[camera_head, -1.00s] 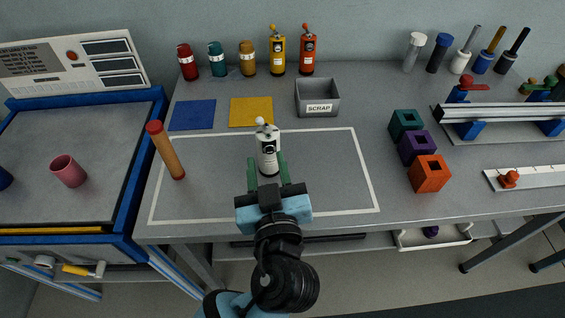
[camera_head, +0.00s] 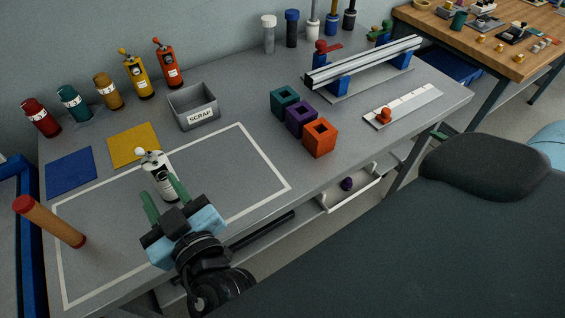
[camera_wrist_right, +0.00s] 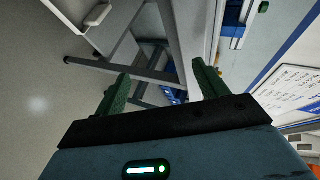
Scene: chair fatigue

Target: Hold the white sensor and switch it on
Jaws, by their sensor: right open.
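The white sensor (camera_head: 160,177), a white bottle-like body with a dark label and a knob on top, stands inside the white outline on the grey table in the head view. My left gripper (camera_head: 165,196) is at its near side, with one green finger on each side of its lower body. I cannot tell whether the fingers touch it. No lit sign shows on the sensor. My right gripper (camera_wrist_right: 161,84) is open and empty in the right wrist view, away from the sensor; only floor and table legs show between its fingers.
A yellow sensor-like bottle (camera_head: 137,77), an orange one (camera_head: 168,64) and the scrap bin (camera_head: 194,107) stand behind. Coloured blocks (camera_head: 302,118) and a rail (camera_head: 362,63) are to the right. A dark chair-like shape (camera_head: 430,245) fills the lower right.

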